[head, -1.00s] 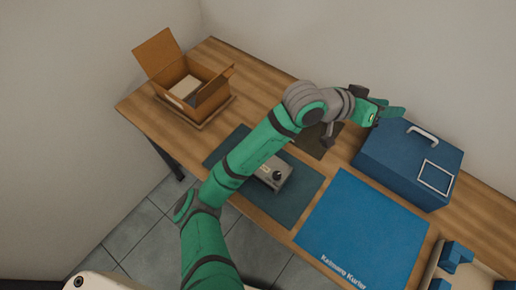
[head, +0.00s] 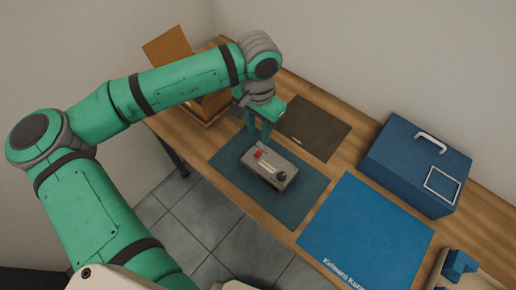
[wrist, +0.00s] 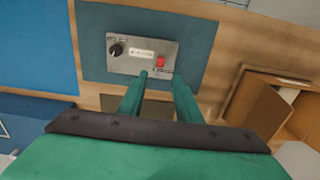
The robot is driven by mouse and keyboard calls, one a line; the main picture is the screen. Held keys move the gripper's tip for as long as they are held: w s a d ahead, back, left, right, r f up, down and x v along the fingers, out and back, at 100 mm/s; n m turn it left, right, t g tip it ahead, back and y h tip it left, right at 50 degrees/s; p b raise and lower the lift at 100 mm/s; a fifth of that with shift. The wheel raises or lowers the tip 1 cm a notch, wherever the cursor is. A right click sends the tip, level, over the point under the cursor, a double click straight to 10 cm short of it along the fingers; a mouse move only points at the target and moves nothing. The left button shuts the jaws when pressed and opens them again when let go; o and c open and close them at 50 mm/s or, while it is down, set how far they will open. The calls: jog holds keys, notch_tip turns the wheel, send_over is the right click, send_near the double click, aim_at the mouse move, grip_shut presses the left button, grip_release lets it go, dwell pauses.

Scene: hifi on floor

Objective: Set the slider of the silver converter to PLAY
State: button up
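The silver converter (head: 269,167) lies on a dark teal mat (head: 225,160) on the wooden table. It has a red part (head: 259,154) at its far left end and a black knob (head: 281,176) at its right end. In the wrist view the converter (wrist: 142,68) shows the black knob at left, a pale label in the middle and the red part (wrist: 160,62) at right. My gripper (head: 258,138) is just behind the converter's red end, pointing down. In the wrist view its green fingers (wrist: 160,80) stand apart with nothing visible between them. The slider's setting is too small to read.
An open cardboard box (head: 205,100) stands at the back left, partly behind my arm. A dark brown mat (head: 315,127) lies behind the converter. A blue toolbox (head: 405,165) and a blue mat (head: 365,235) are to the right.

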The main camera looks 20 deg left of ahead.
aim_at(258, 153)
notch_tip(258, 153, down, 10)
jog(key=shift+w+r, duration=0.1)
jog(key=shift+r, duration=0.15)
jog(key=shift+a+f, duration=0.15)
jog(key=shift+f, duration=0.45)
